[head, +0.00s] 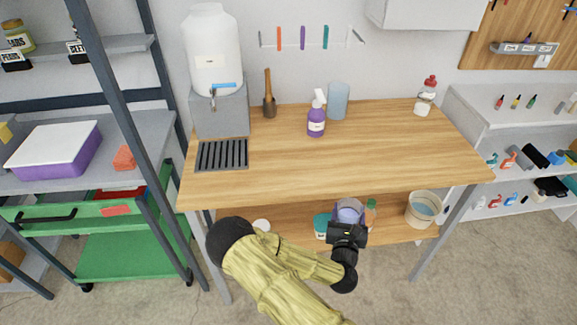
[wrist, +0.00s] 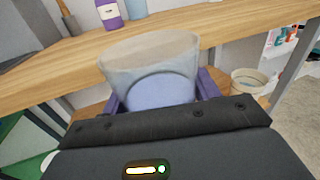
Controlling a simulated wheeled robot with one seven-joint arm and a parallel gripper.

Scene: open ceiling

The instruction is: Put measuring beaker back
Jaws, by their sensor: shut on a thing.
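The measuring beaker (wrist: 150,62) is a clear, slightly cloudy cup with a wide open rim. It is upright or nearly so between the purple fingers of my gripper (wrist: 160,92). In the head view my gripper (head: 349,217) is shut on the beaker (head: 349,211), just below the front edge of the wooden worktop (head: 390,160). The lower shelf (head: 285,225) shows behind it. The black wrist hides the beaker's lower part in the wrist view.
On the worktop stand a water dispenser (head: 213,55), a drain grate (head: 222,155), a purple spray bottle (head: 317,115), a blue translucent container (head: 338,101) and a red-capped bottle (head: 426,97). The worktop's front middle is clear. A bucket (head: 423,210) sits on the lower shelf.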

